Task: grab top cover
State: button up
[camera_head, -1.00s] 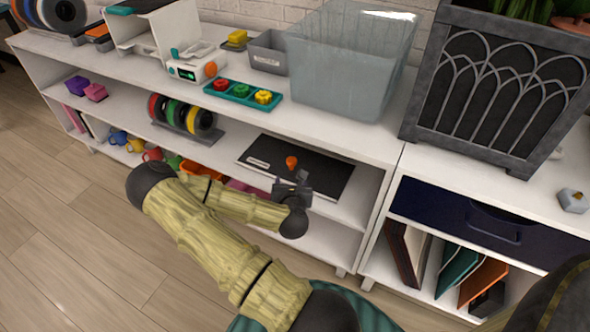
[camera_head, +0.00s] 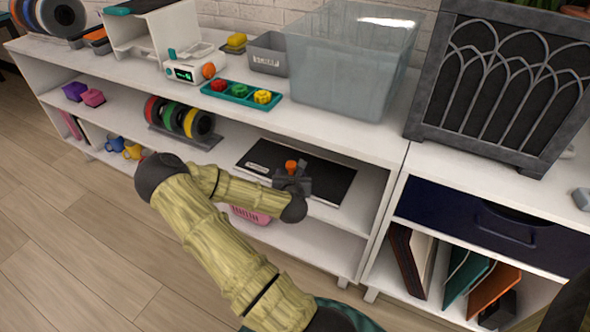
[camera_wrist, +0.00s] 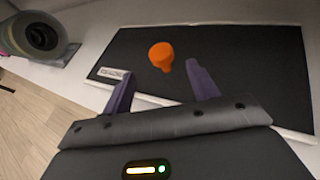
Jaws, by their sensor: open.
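A small orange knob-like part (camera_head: 291,166) lies on a black panel (camera_head: 334,184) on the middle shelf; I take it as the top cover, though its name is not shown. In the wrist view the orange part (camera_wrist: 161,54) has a round head and a short stub. My gripper (camera_head: 296,173) is open and empty. In the wrist view its two dark fingers (camera_wrist: 160,76) point toward the orange part, which sits just beyond and between the tips, apart from them. Contact with the panel cannot be told.
The shelf board above (camera_head: 330,136) overhangs the panel. Filament spools (camera_head: 180,118) stand left of the panel and show at the wrist view's upper left. A pink basket (camera_head: 250,215) sits on the shelf below. Bare panel surrounds the orange part.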

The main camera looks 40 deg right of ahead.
aim_at(292, 169)
jog(key=shift+w+d+f+b, duration=0.25)
jog(key=shift+d+f+b, duration=0.05)
jog(key=shift+f+b, duration=0.05)
jog(key=b+x, duration=0.1)
jog(key=x, duration=0.3)
jog(key=shift+d+b, duration=0.15)
jog(key=shift+b, duration=0.15)
jog(key=c, duration=1.3)
